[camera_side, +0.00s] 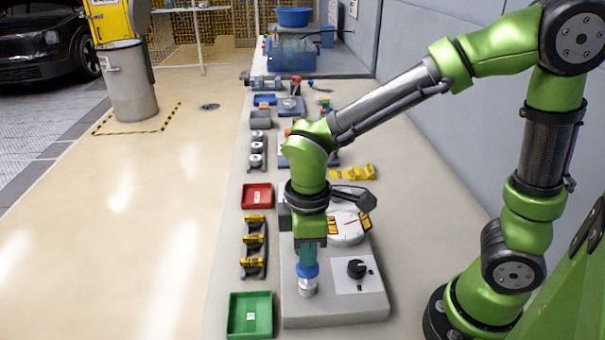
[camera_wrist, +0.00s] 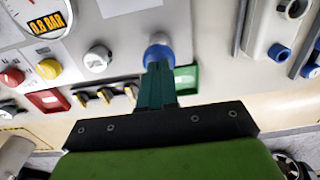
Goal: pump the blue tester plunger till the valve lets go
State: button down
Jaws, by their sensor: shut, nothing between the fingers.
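The blue tester plunger (camera_side: 307,271) stands upright on a silver collar at the front left of the grey tester panel (camera_side: 340,310). My gripper (camera_side: 307,259) points down right above it, with its teal fingers shut and nothing between them. The fingertips overlap the plunger's top in the picture; I cannot tell whether they touch or press it. In the wrist view the plunger (camera_wrist: 158,54) shows just beyond my fingertips (camera_wrist: 156,72). The round gauge (camera_side: 346,228) is partly hidden by my wrist; the wrist view shows its label (camera_wrist: 45,24), reading 0.8 BAR. The valve cannot be made out.
A black knob (camera_side: 357,268) sits right of the plunger on the panel. A green tray (camera_side: 250,334), yellow-and-black holders (camera_side: 254,241) and a red tray (camera_side: 257,196) line the bench's left. Yellow blocks (camera_side: 352,172) lie behind the panel. The bench right of the panel is clear.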

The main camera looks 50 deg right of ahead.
jog(key=shift+f, duration=0.4)
jog(key=shift+f, duration=1.5)
notch_tip(320, 180, up, 15)
jog(key=shift+f, duration=0.15)
jog(key=shift+w, duration=0.1)
dwell(0.4)
